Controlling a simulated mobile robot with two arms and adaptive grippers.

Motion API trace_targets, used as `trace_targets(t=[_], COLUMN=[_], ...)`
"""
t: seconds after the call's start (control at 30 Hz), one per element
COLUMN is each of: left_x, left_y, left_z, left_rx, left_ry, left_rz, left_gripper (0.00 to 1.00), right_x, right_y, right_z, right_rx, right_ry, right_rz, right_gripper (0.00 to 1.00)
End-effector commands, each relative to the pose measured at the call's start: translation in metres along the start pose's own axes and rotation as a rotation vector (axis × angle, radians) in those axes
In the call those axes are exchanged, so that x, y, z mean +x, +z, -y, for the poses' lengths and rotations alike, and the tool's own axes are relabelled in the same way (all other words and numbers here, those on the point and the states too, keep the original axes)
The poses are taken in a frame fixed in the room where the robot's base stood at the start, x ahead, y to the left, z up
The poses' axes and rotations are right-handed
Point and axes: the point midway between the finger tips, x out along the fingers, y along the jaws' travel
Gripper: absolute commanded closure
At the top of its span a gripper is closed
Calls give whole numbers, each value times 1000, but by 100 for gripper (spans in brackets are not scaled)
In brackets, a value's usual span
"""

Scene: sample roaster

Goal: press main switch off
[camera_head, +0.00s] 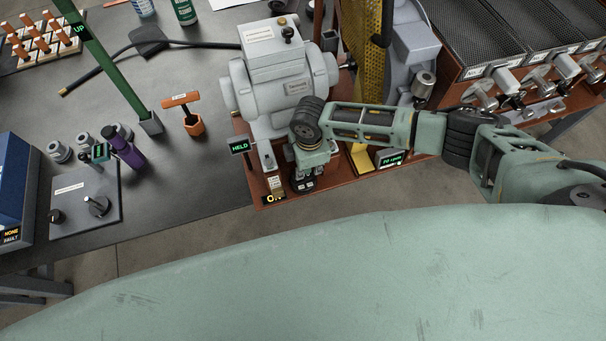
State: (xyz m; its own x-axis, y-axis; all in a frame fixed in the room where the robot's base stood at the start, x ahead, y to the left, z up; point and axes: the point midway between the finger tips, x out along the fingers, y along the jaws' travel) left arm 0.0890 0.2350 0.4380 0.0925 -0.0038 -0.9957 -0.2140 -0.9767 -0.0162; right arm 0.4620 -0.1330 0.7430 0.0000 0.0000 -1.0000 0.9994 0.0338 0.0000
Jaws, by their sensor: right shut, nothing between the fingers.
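My right arm reaches in from the right, and its gripper (302,184) points down over the front edge of the brown base (232,127) of a grey machine. The gripper is shut and empty. Just left of it stands a small pale switch block (275,184) with a yellow-lit label (273,198) beginning with "O"; the rest of that label is not readable. This block appears to be the main switch. The fingertips are close beside it; I cannot tell whether they touch anything. My left gripper is not in view.
A grey motor-like machine (270,85) stands behind the gripper, with a "HELD" sign (240,146) at left. A small display (390,160) is right of the gripper, under my arm. A panel with knobs (75,212) lies on the dark table at left.

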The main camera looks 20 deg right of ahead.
Motion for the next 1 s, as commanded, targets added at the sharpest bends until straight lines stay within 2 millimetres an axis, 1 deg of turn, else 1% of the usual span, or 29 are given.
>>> trace_targets(t=[0.67,0.87,1.0], left_x=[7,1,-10], left_y=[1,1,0], left_z=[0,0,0], left_rx=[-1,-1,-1], left_ry=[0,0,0], left_rz=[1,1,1], left_gripper=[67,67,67], right_x=[11,6,-6], right_y=[0,0,0], right_z=[0,1,1], right_rx=[-1,-1,-1], right_ry=[-1,-1,-1], right_rz=[0,0,0], right_gripper=[100,100,100])
